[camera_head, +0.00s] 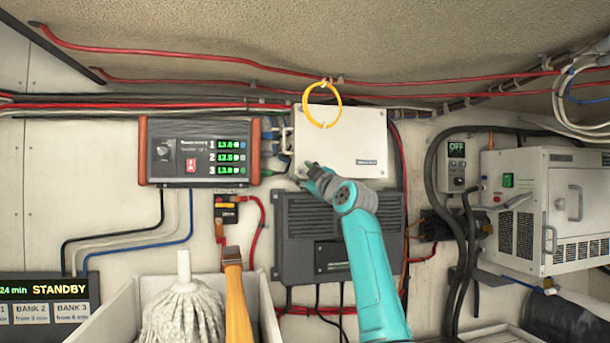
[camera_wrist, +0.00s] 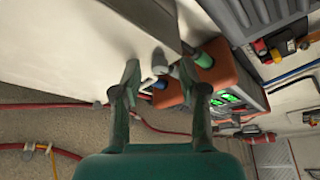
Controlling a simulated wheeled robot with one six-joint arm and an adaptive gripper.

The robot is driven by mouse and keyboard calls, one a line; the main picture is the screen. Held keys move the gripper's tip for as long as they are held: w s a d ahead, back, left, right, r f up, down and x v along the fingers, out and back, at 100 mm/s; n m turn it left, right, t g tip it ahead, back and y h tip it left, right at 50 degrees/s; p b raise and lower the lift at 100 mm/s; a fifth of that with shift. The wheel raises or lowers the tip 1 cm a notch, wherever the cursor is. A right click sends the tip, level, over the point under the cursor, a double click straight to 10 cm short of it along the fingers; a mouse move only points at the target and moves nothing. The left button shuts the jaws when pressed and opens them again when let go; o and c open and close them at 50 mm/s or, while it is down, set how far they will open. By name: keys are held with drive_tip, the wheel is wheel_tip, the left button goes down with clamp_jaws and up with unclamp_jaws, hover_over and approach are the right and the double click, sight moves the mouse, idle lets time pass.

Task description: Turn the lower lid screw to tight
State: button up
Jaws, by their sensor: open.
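A white box with a flat lid (camera_head: 350,145) is mounted on the wall near the centre of the head view. In the wrist view its pale face (camera_wrist: 85,50) fills the upper left. My gripper (camera_head: 303,172) is at the lid's lower left corner and hides that corner, so I cannot make out the lower lid screw in the head view. In the wrist view my gripper (camera_wrist: 159,70) is open, with a small grey knob-like part (camera_wrist: 160,61) showing between the fingertips at the box edge. It may be the lower lid screw; I cannot tell whether the fingers touch it.
An orange-ended charger unit (camera_head: 200,152) stands left of the box, with cables between. A dark finned unit (camera_head: 305,235) is below. A yellow cable loop (camera_head: 305,104) hangs over the lid's top edge.

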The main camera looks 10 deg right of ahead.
clamp_jaws()
drive_tip(key=shift+f+m, duration=0.1)
drive_tip(key=shift+m, duration=0.4)
drive_tip(key=m+h, duration=0.1)
drive_tip(key=m, duration=0.1)
drive_tip(key=m+t+h, duration=0.1)
drive_tip(key=m, duration=0.1)
drive_tip(key=shift+a+m, duration=0.15)
drive_tip(key=shift+m, duration=0.25)
drive_tip(key=m+h, duration=0.2)
drive_tip(key=m, duration=0.1)
drive_tip(key=m+t+h, duration=0.1)
drive_tip(key=m+h, duration=0.1)
drive_tip(key=m, duration=0.2)
drive_tip(key=shift+a, duration=0.1)
drive_tip(key=m+h, duration=0.1)
drive_tip(key=m, duration=0.2)
drive_tip(key=m+h, duration=0.2)
drive_tip(key=m, duration=0.1)
drive_tip(key=shift+a+m+g, duration=0.15)
drive_tip(key=shift+m+g, duration=0.15)
drive_tip(key=shift+m, duration=0.1)
drive_tip(key=m+h, duration=0.1)
drive_tip(key=m, duration=0.1)
drive_tip(key=m+g+h, duration=0.1)
drive_tip(key=m, duration=0.2)
drive_tip(key=shift+m+h, duration=0.3)
drive_tip(key=shift+m+g, duration=0.3)
drive_tip(key=shift+g, duration=0.1)
